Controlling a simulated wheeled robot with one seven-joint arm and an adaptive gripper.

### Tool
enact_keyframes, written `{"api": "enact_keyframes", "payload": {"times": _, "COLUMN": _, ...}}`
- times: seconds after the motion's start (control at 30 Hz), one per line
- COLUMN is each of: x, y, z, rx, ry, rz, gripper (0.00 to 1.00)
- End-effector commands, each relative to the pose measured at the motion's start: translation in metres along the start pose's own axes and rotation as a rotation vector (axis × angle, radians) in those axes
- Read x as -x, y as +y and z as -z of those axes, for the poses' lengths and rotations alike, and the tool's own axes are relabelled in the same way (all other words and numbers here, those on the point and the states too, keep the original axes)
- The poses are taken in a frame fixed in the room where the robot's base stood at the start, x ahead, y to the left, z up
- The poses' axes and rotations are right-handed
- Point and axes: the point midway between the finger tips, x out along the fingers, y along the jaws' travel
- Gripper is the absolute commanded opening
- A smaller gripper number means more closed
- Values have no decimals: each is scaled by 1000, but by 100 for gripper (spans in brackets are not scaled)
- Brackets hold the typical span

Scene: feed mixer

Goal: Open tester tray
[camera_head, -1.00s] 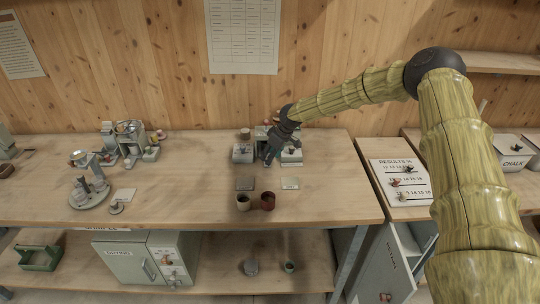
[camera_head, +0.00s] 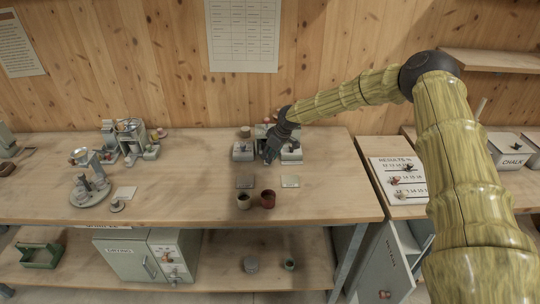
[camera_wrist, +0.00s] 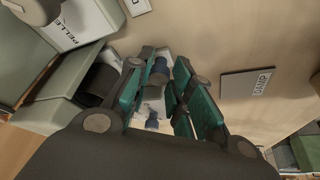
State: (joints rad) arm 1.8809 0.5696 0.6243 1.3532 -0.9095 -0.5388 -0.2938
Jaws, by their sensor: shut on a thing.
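The tester (camera_head: 266,131) is a grey-green machine at the back of the bench, partly hidden behind my gripper (camera_head: 269,160). In the wrist view my gripper (camera_wrist: 163,98) has its teal fingers closed around a small dark blue-grey knob (camera_wrist: 158,73). A pale surface, apparently the tester tray (camera_wrist: 152,101), shows between the fingers; where it ends is hidden. A pale housing marked PELLET (camera_wrist: 75,22) and a dark cylinder (camera_wrist: 97,86) lie left of the fingers. How far the tray stands out cannot be told.
Other machines (camera_head: 130,140) stand left. The bench between is clear.

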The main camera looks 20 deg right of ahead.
Motion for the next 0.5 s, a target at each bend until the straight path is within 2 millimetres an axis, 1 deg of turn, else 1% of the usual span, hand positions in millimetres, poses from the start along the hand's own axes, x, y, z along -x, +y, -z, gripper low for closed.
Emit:
{"api": "enact_keyframes", "payload": {"times": 0.07, "x": 1, "y": -2, "z": 0, "rx": 1, "ry": 1, "rz": -1, "gripper": 0}}
{"api": "enact_keyframes", "payload": {"times": 0.17, "x": 3, "y": -9, "z": -4, "rx": 3, "ry": 0, "rz": 0, "gripper": 0}}
{"api": "enact_keyframes", "payload": {"times": 0.5, "x": 13, "y": -48, "z": -30, "rx": 5, "ry": -1, "rz": 1, "gripper": 0}}
